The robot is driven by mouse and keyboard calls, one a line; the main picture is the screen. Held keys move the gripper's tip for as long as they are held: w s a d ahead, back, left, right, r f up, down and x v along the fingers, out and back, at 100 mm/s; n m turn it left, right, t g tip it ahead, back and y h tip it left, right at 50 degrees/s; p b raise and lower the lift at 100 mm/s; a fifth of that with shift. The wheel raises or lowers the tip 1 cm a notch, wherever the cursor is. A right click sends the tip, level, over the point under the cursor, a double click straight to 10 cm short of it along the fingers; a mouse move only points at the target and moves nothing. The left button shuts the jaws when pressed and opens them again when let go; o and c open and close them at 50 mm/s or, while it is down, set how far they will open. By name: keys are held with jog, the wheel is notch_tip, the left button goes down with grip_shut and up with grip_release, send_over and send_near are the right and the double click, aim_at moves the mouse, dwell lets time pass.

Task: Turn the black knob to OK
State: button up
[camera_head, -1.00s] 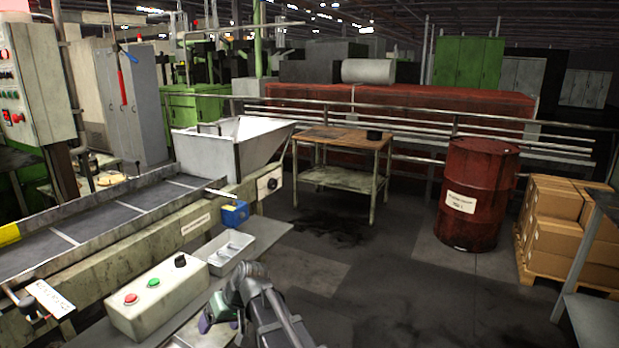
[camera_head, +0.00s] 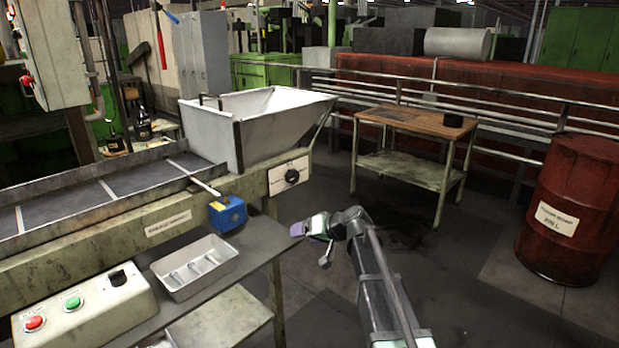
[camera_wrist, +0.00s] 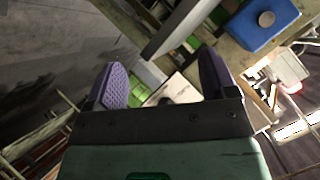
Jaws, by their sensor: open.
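One black knob (camera_head: 291,176) sits on a white plate on the machine's side, below the hopper. Another black knob (camera_head: 118,276) is on the control box, beside a green and a red button. I cannot read a mark saying OK at either. My gripper (camera_head: 303,229) is to the right of the blue box, below and apart from the plate's knob. In the wrist view its purple fingers (camera_wrist: 163,68) are open with nothing held.
A metal tray (camera_head: 165,293) with several bolts lies on the shelf. A table (camera_head: 425,122) and a red drum (camera_head: 572,205) stand right.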

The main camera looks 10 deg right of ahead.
jog(key=w+r+t+y, duration=0.1)
jog(key=w+r+t, duration=0.15)
jog(key=w, duration=0.25)
jog(key=m+t+b, duration=0.1)
jog(key=t+b, duration=0.1)
jog(key=t, duration=0.4)
send_near(295, 178)
jog(key=shift+h, duration=0.4)
jog(key=x, duration=0.9)
jog(key=shift+w+a+r, duration=0.1)
jog(key=shift+a+r, duration=0.15)
jog(key=c, duration=0.9)
